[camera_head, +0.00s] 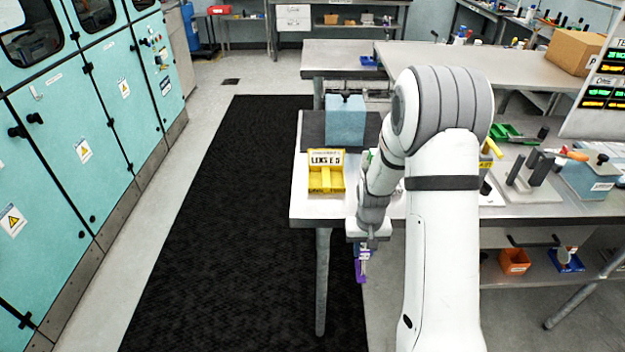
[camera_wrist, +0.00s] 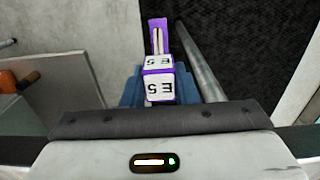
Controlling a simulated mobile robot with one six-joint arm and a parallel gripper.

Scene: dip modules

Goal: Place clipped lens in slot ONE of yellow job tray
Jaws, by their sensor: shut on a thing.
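My gripper (camera_head: 362,262) hangs in front of the bench's front edge, over the dark floor mat. It is shut on a purple clip (camera_head: 362,271) with white labels reading "E5". In the wrist view the purple clip (camera_wrist: 157,70) stands out beyond blue fingers (camera_wrist: 131,92), with a pale slim piece between its arms; whether that is the lens I cannot tell. The yellow job tray (camera_head: 326,180) lies on the bench behind and to the left of my gripper. Its raised back carries a label reading "LENS E5". Slot markings are too small to read.
A blue-grey block (camera_head: 346,122) stands on a dark plate behind the tray. The bench (camera_head: 312,211) has a little bare room around the tray. Orange (camera_head: 515,261) and blue bins sit on the lower shelf.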

